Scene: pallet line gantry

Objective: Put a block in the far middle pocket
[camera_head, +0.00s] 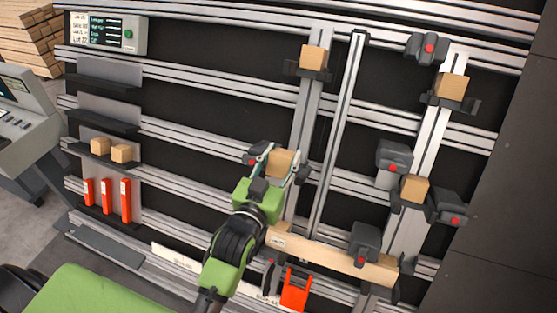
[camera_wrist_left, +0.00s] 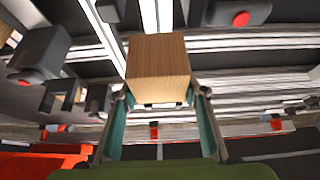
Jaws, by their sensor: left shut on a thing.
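My left gripper (camera_head: 279,167) is shut on a light wooden block (camera_head: 280,163), with a finger on each side of it. In the left wrist view the block (camera_wrist_left: 158,68) stands between the teal fingers. In the head view the block is in front of the middle of the left upright rail (camera_head: 306,110), between dark bracket parts. I cannot tell whether it touches the pocket there. Other blocks sit in dark holders: one high on the left upright (camera_head: 313,58), one high on the right upright (camera_head: 452,86), and one midway down the right upright (camera_head: 414,188).
Two loose blocks (camera_head: 121,153) lie on a left shelf above red upright pieces (camera_head: 105,200). Dark clamps with red buttons stick out, one at upper right (camera_head: 428,47) and one at lower right (camera_head: 447,207). A long wooden beam (camera_head: 330,256) crosses low, above a red bracket (camera_head: 295,290).

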